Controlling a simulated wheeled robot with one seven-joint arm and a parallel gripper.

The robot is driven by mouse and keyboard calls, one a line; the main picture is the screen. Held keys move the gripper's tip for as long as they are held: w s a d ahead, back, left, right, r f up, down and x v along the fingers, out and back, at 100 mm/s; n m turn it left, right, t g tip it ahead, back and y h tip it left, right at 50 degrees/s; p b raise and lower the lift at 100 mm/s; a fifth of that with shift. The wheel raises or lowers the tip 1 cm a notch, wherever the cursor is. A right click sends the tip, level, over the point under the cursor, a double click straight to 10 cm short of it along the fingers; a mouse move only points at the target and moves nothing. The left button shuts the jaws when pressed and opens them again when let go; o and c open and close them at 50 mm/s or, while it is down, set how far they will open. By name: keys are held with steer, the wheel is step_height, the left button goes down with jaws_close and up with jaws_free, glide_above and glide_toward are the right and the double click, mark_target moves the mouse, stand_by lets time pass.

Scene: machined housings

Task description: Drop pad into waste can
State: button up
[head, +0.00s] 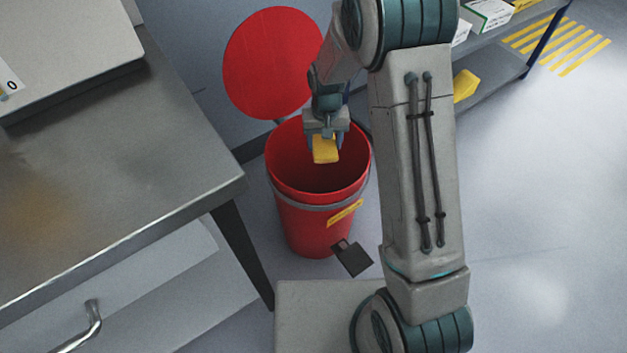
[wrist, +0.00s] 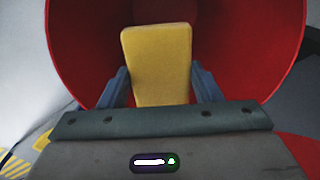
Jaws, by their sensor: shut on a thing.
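The yellow pad (head: 325,150) is held between the fingers of my gripper (head: 325,140). The pad (wrist: 158,62) also shows in the wrist view, upright between the two blue-grey fingers of my gripper (wrist: 160,85). My gripper is shut on it. The red waste can (head: 311,222) stands on the floor with its round red lid (head: 272,62) swung up at the back. The pad is over the open mouth of the can in the head view. In the wrist view the can's red inner wall (wrist: 85,50) surrounds the pad.
A metal table (head: 120,170) stands to the left of the can, with a grey box (head: 70,45) on it. A shelf (head: 500,80) at the upper right holds small boxes and a yellow item (head: 465,85). A dark pedal (head: 352,258) sits at the can's foot. The right floor is clear.

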steer(key=o, duration=1)
step_height(320, 180, up, 14)
steer(key=p, duration=0.4)
steer(key=shift+f, duration=0.1)
steer(key=s+d+r+t+p, duration=0.1)
steer(key=s+d+r+p, duration=0.2)
steer(key=s+r+p, duration=0.4)
steer(key=s+d+r+t+p, duration=0.1)
steer(key=s+d+r+p, duration=0.3)
steer(key=r, duration=1.2)
steer(key=s+d+r+m+p, duration=0.1)
steer(key=s+d+r+p, duration=0.2)
steer(key=s+r+p, duration=0.9)
steer(key=shift+s+d+t+p, duration=0.15)
steer(key=shift+d+t+p, duration=0.25)
steer(key=shift+p, duration=0.25)
